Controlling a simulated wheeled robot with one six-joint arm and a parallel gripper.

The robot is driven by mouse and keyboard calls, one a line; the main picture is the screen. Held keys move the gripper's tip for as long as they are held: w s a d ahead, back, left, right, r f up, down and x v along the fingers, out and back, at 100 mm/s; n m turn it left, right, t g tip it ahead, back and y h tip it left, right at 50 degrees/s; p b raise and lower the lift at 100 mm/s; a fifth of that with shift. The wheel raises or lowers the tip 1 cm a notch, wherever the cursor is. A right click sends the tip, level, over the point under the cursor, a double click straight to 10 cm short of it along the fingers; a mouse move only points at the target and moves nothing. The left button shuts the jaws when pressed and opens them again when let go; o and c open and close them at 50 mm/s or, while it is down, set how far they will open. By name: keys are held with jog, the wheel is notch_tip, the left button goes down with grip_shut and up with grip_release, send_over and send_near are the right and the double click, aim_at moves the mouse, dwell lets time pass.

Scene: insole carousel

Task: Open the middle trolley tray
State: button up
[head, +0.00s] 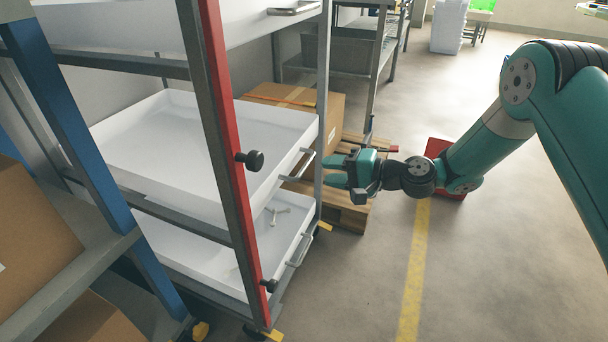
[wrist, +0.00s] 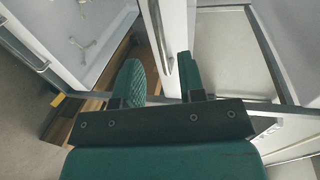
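The middle trolley tray (head: 190,145) is a shallow white tray between an upper and a lower one. Its metal bar handle (head: 298,165) is on the right-hand front face. My gripper (head: 330,171) is just right of this handle, its fingers pointing at it. In the wrist view my gripper (wrist: 160,82) is open, a finger on each side of the gap. The middle tray's handle (wrist: 158,38) lines up with that gap. Whether the fingertips reach around the bar or touch it I cannot tell.
The lower white tray (head: 205,262) holds a small pale three-armed part (head: 277,212). The trolley's red-edged post (head: 222,150) carries black knobs. A cardboard box (head: 305,105) on a wooden pallet (head: 345,212) stands behind the gripper.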

aim_at(304, 167)
jog(key=b+x, duration=0.1)
jog(key=x, duration=0.6)
jog(key=shift+a+b, duration=0.15)
jog(key=shift+b, duration=0.2)
grip_shut()
